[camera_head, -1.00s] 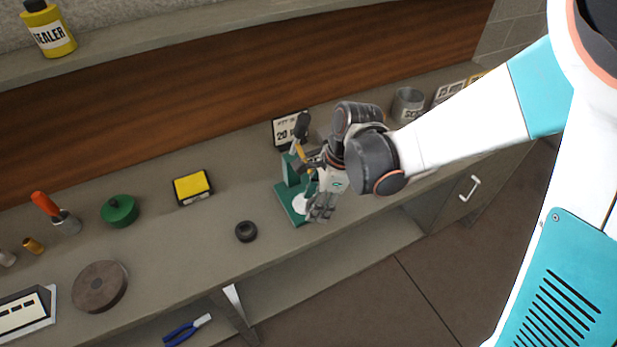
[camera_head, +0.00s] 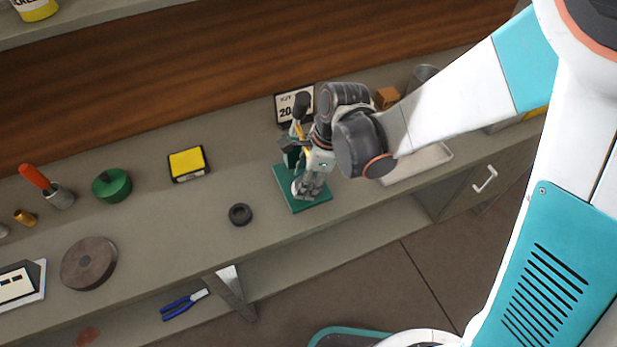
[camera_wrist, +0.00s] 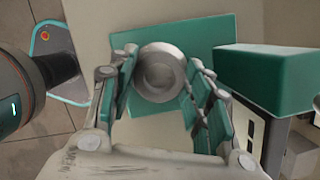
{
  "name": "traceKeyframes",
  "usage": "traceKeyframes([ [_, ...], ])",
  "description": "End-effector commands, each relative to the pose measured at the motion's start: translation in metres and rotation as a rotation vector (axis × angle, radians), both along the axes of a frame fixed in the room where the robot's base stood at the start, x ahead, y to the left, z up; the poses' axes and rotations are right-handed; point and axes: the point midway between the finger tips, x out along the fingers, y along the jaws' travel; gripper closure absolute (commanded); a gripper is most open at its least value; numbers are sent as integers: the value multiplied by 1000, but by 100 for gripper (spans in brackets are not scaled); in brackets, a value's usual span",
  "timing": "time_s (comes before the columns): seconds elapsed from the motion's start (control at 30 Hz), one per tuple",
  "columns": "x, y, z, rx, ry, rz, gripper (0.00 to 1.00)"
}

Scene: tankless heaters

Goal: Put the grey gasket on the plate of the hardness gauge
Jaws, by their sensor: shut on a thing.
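The hardness gauge stands on the bench with a green base (camera_head: 320,204) and an upright column, partly hidden behind my arm. My gripper (camera_head: 306,190) is low over the base, pointing down. In the wrist view, the fingers of my gripper (camera_wrist: 163,80) are shut on the grey gasket (camera_wrist: 160,72), a round grey ring between the pads. The green base (camera_wrist: 218,40) lies beneath it, and a green block of the gauge (camera_wrist: 265,78) is close on the right. The plate is hidden under the gasket and fingers; I cannot tell whether they touch.
A dark ring (camera_head: 240,214) lies left of the gauge. A yellow-topped box (camera_head: 187,163), a green lidded tin (camera_head: 112,185) and a brown disc (camera_head: 88,263) are farther left. A calendar (camera_head: 293,104) stands behind the gauge. A pale tray (camera_head: 420,163) lies to the right.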

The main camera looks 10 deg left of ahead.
Motion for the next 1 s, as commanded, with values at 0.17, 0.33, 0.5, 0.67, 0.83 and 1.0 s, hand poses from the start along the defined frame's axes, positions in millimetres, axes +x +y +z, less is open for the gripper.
traceKeyframes([
  [0.17,0,0,-2,0,0,0,37],
  [0.33,0,0,-2,0,0,0,35],
  [0.5,0,0,-2,0,0,0,35],
  [0.67,1,-2,7,0,-1,-1,35],
  [0.83,2,-10,37,0,0,-2,35],
  [1.0,6,-37,51,0,0,-7,35],
])
